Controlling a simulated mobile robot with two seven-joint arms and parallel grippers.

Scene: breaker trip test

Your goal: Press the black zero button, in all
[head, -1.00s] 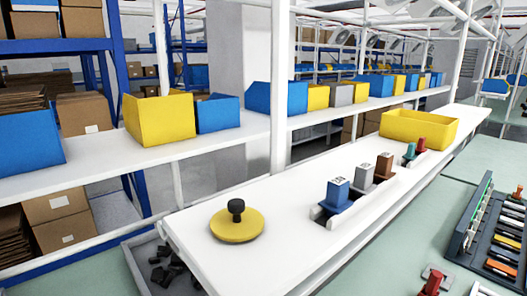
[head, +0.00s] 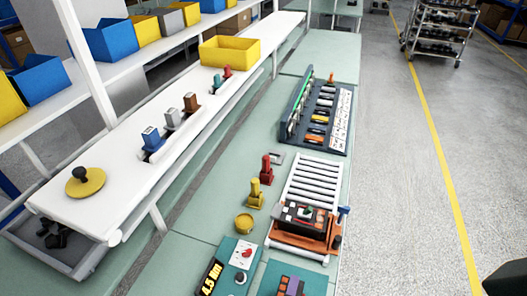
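A tester unit (head: 238,256) with a pale face, a red knob and a dark display (head: 210,277) reading about 4.5 Nm stands at the bottom edge of the head view. A small red spot shows low on its face. I cannot make out a black zero button on it. A black knob (head: 80,173) stands on a round yellow base (head: 88,185) on the white shelf at the left. A dark shape at the bottom right corner may be part of my arm. Neither of my grippers can be seen.
A roller track (head: 313,180) carries an orange fixture with a dark breaker-like block (head: 303,214). Red (head: 266,169) and yellow (head: 255,194) upright tools stand beside it. A dark rack (head: 320,112) of modules is behind. Blue, grey and brown stamps line the white shelf.

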